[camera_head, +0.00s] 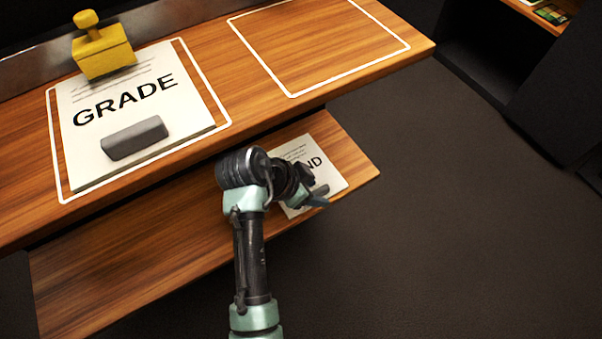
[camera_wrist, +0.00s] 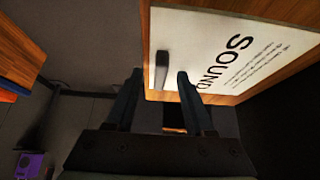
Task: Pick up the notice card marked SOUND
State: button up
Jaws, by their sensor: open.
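The notice card marked SOUND (camera_wrist: 205,45) lies flat on the lower wooden shelf, with a dark grey block-shaped grip (camera_wrist: 162,70) on it near one edge. In the head view the card (camera_head: 300,153) is partly hidden by my arm, and only "ND" of its word shows. My gripper (camera_wrist: 158,75) is open in the wrist view, with its two fingers apart and the grip seen between their tips. I cannot tell whether a finger touches the grip.
The upper wooden shelf (camera_head: 225,75) overhangs behind my arm. On it, a GRADE card (camera_head: 90,150) with a grey grip and a yellow stamp-like block (camera_head: 103,52) lies in a white outline. Another white outline (camera_head: 320,45) is empty. Dark floor (camera_head: 440,220) is clear at right.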

grip_shut()
jog(key=shift+r, duration=0.15)
dwell(0.4)
